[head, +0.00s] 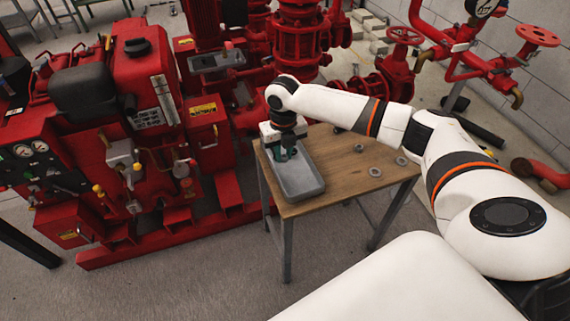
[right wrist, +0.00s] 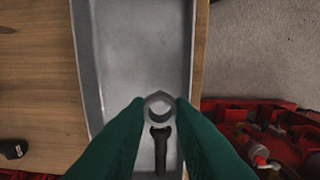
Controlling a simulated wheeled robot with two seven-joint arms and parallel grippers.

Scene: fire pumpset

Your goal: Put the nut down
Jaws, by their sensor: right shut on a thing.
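My right gripper (head: 284,155) is over the far end of a grey metal tray (head: 306,184) on the wooden table. In the right wrist view, its green fingers (right wrist: 160,112) are shut on a grey nut (right wrist: 159,97), seen with its hole facing the camera. The tray (right wrist: 133,50) lies beneath the nut; the gap between them cannot be judged. The held nut is hidden in the head view. A dark wrench-like tool (right wrist: 160,150) shows between the fingers, seemingly in the tray. My left gripper is not in view.
Several loose nuts, one of them here (head: 375,172), lie on the wooden table (head: 340,185) right of the tray. The red pumpset (head: 150,90) stands close by on the left and behind. The table's front right area is clear.

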